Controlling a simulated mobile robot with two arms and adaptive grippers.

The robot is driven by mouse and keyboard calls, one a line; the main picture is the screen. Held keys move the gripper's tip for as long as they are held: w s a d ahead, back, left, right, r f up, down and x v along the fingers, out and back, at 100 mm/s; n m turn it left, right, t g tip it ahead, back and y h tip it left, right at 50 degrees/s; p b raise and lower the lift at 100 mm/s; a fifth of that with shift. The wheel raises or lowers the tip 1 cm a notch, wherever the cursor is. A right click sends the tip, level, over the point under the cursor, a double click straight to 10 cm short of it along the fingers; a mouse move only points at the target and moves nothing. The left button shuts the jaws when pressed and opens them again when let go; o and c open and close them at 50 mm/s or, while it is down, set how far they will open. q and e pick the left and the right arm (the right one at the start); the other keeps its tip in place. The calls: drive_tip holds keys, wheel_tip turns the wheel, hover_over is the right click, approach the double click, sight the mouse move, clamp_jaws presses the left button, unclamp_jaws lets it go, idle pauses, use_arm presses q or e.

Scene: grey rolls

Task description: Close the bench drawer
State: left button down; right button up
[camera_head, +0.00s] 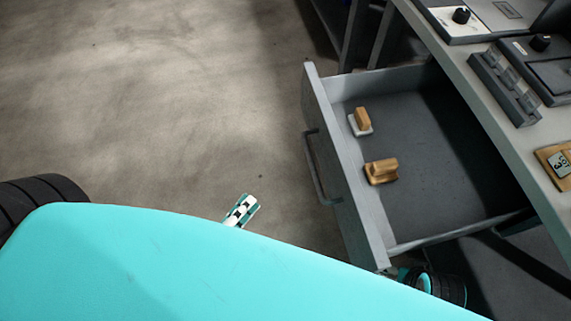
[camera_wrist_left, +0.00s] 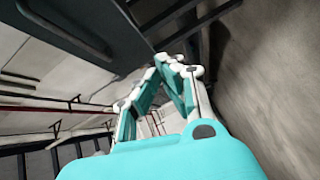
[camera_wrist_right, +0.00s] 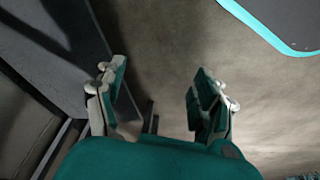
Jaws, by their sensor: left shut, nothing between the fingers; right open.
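The bench drawer (camera_head: 375,238) stands pulled out from the bench in the head view, its grey front facing left. A bar handle (camera_head: 318,165) is on that front. My left gripper (camera_head: 241,210) is shut and empty, left of the drawer front and apart from it. In the left wrist view its fingertips (camera_wrist_left: 178,65) meet, and the drawer front with its handle (camera_wrist_left: 65,30) is at upper left. My right gripper (camera_wrist_right: 160,80) is open and empty in the right wrist view, beside a dark grey panel (camera_wrist_right: 80,75). In the head view my right fingers are hidden.
Two wooden-handled stamps, one at the back (camera_head: 361,121) and one nearer (camera_head: 381,171), lie in the drawer near its front. The bench top (camera_head: 475,110) carries grey boxes with knobs (camera_head: 541,43) and a wooden item (camera_head: 557,164). Open concrete floor (camera_head: 180,100) lies left of the drawer.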

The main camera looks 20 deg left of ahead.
use_arm(q)
wheel_tip(320, 180, up, 7)
drive_tip(key=n+t+b, duration=0.3)
drive_tip(key=n, duration=0.2)
drive_tip(key=d+p+x, duration=0.1)
drive_tip(key=d+x, duration=0.1)
drive_tip(key=x, duration=1)
drive_tip(key=shift+d+r+y, duration=0.2)
drive_tip(key=shift+r+y, duration=0.15)
drive_tip(key=shift+y, duration=0.05)
use_arm(e)
drive_tip(key=shift+v, duration=2.95)
drive_tip(key=shift+d, duration=0.1)
